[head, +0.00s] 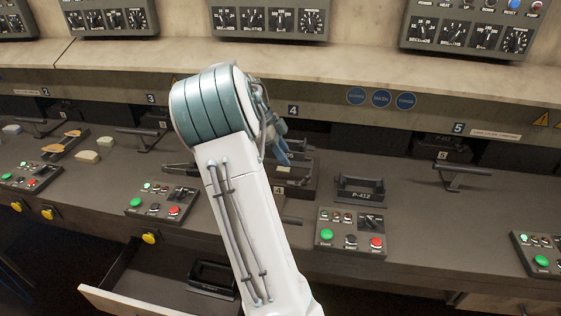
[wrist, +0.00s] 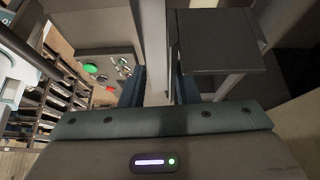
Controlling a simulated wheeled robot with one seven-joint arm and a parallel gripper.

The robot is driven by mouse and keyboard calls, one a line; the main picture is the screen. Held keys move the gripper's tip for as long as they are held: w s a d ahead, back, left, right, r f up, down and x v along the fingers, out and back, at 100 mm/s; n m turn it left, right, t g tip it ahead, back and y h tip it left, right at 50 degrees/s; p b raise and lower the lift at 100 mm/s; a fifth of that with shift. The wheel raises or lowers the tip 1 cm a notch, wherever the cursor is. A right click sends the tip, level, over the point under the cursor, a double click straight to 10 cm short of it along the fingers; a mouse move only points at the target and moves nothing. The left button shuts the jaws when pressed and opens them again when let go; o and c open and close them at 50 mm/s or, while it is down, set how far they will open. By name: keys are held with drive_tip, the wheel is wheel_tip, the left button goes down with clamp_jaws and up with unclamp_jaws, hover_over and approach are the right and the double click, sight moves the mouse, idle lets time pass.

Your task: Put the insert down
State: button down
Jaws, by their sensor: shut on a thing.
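In the head view my gripper (head: 280,150) is mostly hidden behind my arm, over the bench by station 4. In the wrist view my gripper (wrist: 159,88) has its two blue fingers on either side of a grey bar, shut on it. The bar (wrist: 155,45) looks like part of the insert; its full shape is hidden. Dark parts (head: 295,178) show below the gripper in the head view; whether the insert touches them I cannot tell. A dark insert marked P-412 (head: 360,190) stands on the bench to the right of the gripper.
A control box (head: 351,231) with green and red buttons sits in front of the P-412 insert; another (head: 161,202) is left of my arm. An open drawer (head: 125,300) below holds a dark frame (head: 212,278).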

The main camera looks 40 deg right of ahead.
sight(276, 159)
drive_tip(key=shift+w+d+f, duration=0.25)
drive_tip(key=shift+w+f, duration=0.3)
drive_tip(key=shift+w, duration=0.3)
wheel_tip(276, 159, down, 4)
drive_tip(key=shift+r+p, duration=0.1)
drive_tip(key=shift+p, duration=0.5)
drive_tip(key=shift+f+b, duration=0.55)
drive_tip(key=shift+f, duration=0.05)
drive_tip(key=c, duration=1.1)
unclamp_jaws()
drive_tip(key=shift+r, duration=0.15)
